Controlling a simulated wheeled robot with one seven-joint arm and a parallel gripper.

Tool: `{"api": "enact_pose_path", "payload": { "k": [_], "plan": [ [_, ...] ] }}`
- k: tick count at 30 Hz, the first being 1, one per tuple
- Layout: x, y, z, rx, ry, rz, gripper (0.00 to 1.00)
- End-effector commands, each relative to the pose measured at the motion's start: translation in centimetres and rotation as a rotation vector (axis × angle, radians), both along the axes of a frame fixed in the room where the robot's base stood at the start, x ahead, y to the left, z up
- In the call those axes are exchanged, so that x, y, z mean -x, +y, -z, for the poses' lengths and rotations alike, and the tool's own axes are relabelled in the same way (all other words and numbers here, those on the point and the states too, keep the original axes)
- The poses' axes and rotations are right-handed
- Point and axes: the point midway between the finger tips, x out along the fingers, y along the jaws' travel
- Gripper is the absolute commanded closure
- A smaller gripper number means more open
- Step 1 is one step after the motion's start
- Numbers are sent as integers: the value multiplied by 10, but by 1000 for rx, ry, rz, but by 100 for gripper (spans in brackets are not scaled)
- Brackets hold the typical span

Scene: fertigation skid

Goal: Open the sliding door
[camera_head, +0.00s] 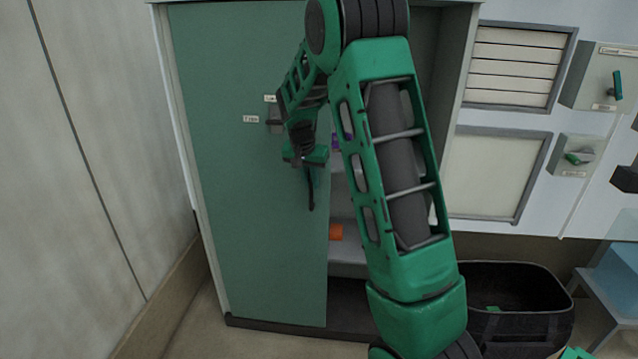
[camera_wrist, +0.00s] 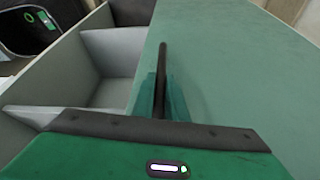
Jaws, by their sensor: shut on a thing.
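The green sliding door (camera_head: 255,215) covers the left part of the cabinet. To its right the cabinet stands open, with grey shelves showing, partly hidden by my arm. A dark upright bar handle (camera_head: 311,193) is near the door's right edge; it also shows in the wrist view (camera_wrist: 162,62) against the green door panel (camera_wrist: 225,65). My gripper (camera_head: 311,172) is at the handle, shut on it. The fingertips are small and partly hidden in the head view.
An orange object (camera_head: 336,232) sits on a shelf (camera_head: 347,255) inside the cabinet. A black bin (camera_head: 520,320) stands on the floor to the right, beside a blue-grey stand (camera_head: 610,285). A wall (camera_head: 85,130) is close on the left. Switch boxes (camera_head: 600,78) hang on the right wall.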

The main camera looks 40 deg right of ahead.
Motion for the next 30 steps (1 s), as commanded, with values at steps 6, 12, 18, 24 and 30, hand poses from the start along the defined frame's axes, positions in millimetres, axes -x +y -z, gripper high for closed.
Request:
{"api": "enact_pose_path", "payload": {
  "k": [6, 12, 18, 24, 30],
  "plan": [
    [-2, 1, -1, 1, -3, 1, 100],
    [-2, 0, -1, 1, -3, 1, 80],
    [-1, 0, -1, 1, -2, 2, 69],
    [-1, 1, -3, 1, -1, 1, 69],
    [4, 9, -26, 1, -5, 0, 69]
  ]
}}
